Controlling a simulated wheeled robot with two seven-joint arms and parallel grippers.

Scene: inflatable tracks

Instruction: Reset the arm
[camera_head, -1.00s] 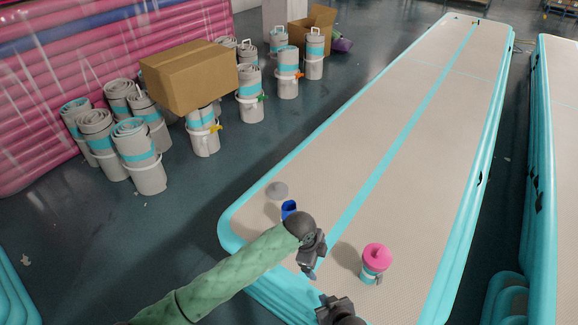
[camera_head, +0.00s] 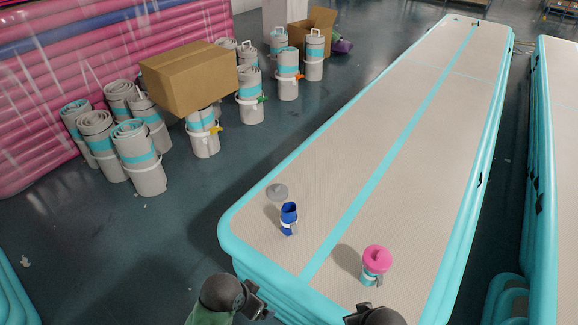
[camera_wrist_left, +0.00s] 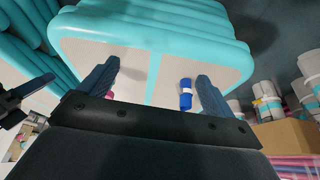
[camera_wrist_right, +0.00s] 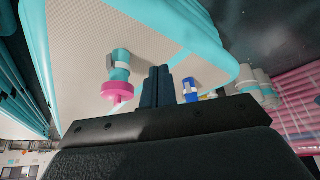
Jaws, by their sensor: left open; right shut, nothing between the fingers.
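My left gripper (camera_head: 256,299) is at the bottom of the head view, just off the near end of the inflatable track. In the left wrist view its fingers (camera_wrist_left: 155,85) are wide apart with nothing between them. My right arm's dark wrist (camera_head: 375,317) shows at the bottom edge of the head view; its fingertips are hard to see there. In the right wrist view the right gripper's fingers (camera_wrist_right: 157,76) are together and empty.
The beige track (camera_head: 400,170) with teal edges runs away from me. A grey disc (camera_head: 277,191) lies behind the blue cup. Rolled grey mats (camera_head: 137,150) and a cardboard box (camera_head: 189,77) are at the left. Another track (camera_head: 560,150) stands at the right.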

